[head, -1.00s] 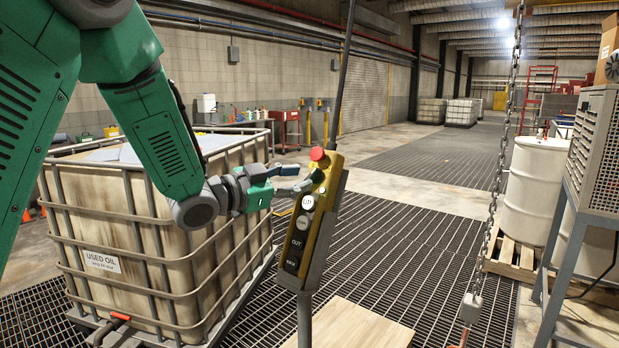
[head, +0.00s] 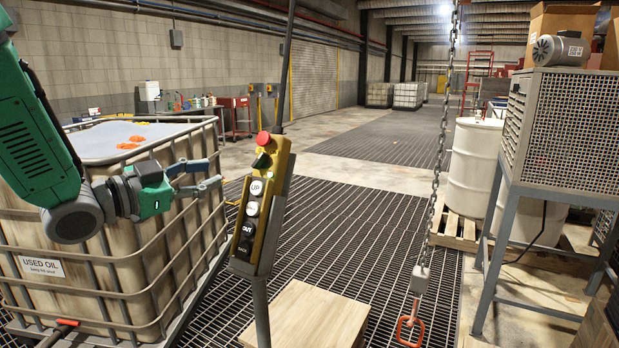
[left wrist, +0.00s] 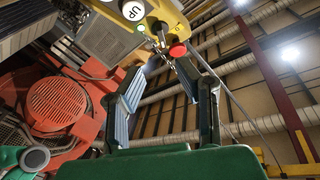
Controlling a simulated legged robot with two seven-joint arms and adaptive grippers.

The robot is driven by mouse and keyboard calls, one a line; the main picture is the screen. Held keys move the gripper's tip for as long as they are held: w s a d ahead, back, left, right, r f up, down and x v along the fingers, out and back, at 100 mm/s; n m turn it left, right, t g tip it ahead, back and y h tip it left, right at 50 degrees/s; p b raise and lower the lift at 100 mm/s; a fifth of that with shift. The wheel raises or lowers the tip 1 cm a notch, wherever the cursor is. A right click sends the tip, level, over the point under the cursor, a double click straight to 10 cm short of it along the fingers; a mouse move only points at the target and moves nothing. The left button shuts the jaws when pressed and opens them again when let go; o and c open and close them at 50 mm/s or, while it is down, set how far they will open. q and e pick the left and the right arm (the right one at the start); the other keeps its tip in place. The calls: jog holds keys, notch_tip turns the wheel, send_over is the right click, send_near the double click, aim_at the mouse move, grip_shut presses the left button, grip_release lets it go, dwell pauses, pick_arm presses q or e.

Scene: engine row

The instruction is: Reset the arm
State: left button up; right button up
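My left gripper (head: 205,180) is open and empty in the head view, its grey fingers apart and pointing right. It is left of the hanging yellow control pendant (head: 264,205), with a visible gap between. The pendant hangs tilted and has a red knob on top, a green button, and a column of buttons including UP and OUT. In the left wrist view my open gripper fingers (left wrist: 160,58) angle inward at their tips, with nothing held. The pendant's red knob (left wrist: 178,51) shows beyond them. My right gripper is not in view.
A caged used oil tank (head: 95,282) stands beneath and behind my left arm. A chain (head: 438,150) with an orange hook (head: 409,328) hangs right of the pendant. A metal stand (head: 500,215) and white drums (head: 474,165) are at right. The grated floor (head: 345,235) is open mid-view.

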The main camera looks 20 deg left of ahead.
pick_arm(q)
jog(key=n+g+y, duration=0.3)
send_over(242, 275)
jog(key=s+a, duration=0.2)
notch_tip(242, 275, down, 14)
jog(key=shift+n+g, duration=0.6)
jog(key=shift+g, duration=0.3)
jog(key=f, duration=0.2)
jog(key=s+d+f, duration=0.1)
jog(key=f, duration=0.3)
jog(key=shift+s+d+f, duration=0.2)
jog(key=shift+s+f, duration=0.05)
jog(key=s+d+f+n+g+y, duration=0.1)
jog(key=s+d+f+n+g, duration=0.2)
jog(key=s+f, duration=0.7)
jog(key=s+d+f+n+g+y, duration=0.1)
jog(key=s+d+f+g, duration=0.35)
jog(key=f, duration=0.75)
jog(key=s+d+f+n+g+b, duration=0.1)
jog(key=s+f+g, duration=0.15)
jog(key=s, duration=0.55)
jog(key=s+d+f+g, duration=0.15)
jog(key=s+f, duration=0.25)
jog(key=s, duration=0.4)
notch_tip(242, 275, down, 7)
jog(key=w+b, duration=0.2)
jog(key=b, duration=0.5)
jog(key=shift+w+m+y+b, duration=0.3)
jog(key=shift+w+y, duration=0.05)
jog(key=shift+y, duration=0.05)
